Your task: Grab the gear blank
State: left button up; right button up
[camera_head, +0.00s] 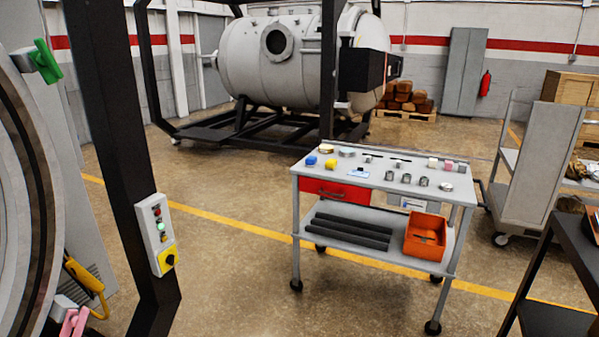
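A wheeled grey cart (340,176) stands right of centre with several small parts on its top. I cannot tell for certain which of them is the gear blank. A flat round metal piece (446,186) lies near the cart's right front corner, and another low round piece (347,152) lies near the back left. Several short metal cylinders (406,178) stand between them. Neither of my grippers is in view, and nothing is seen in their hold.
A black post with a button box (160,234) stands left of the cart, by a large round furnace part (15,200). An orange bin (425,236) sits on the cart's lower shelf. A dark table (575,240) stands at right. Floor before the cart is clear.

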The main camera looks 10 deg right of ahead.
aim_at(447, 187)
jog(key=i+l+z, duration=0.15)
jog(key=i+z, duration=0.55)
jog(key=i, duration=0.2)
